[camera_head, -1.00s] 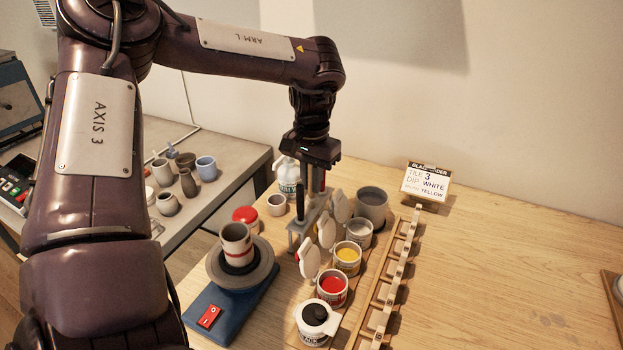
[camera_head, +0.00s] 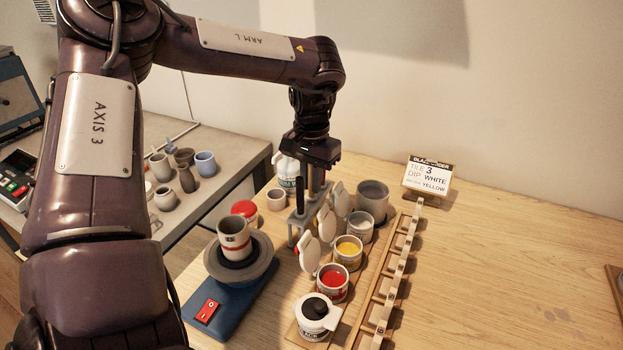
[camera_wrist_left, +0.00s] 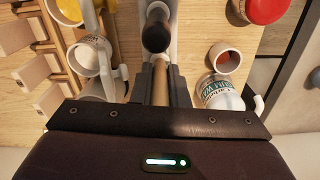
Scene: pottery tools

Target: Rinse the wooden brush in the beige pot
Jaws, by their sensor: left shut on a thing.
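My left gripper (camera_head: 314,168) points down over a grey tool stand (camera_head: 296,236) in the head view. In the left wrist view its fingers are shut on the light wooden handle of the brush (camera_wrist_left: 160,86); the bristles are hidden. A dark, round-ended rod (camera_wrist_left: 156,35) shows just beyond the handle. Two pots could be the beige one: a wide grey-beige pot (camera_head: 373,192) at the far end of the paint row, and a small pinkish-beige pot (camera_head: 276,201) left of the stand, also in the left wrist view (camera_wrist_left: 226,60). My right gripper is out of view.
Open paint cans with tilted lids, including yellow (camera_head: 348,252) and red (camera_head: 332,282), line the stand's right side. Beyond them runs a wooden rack (camera_head: 391,285). A striped cup (camera_head: 235,240) sits on the wheel (camera_head: 262,268).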

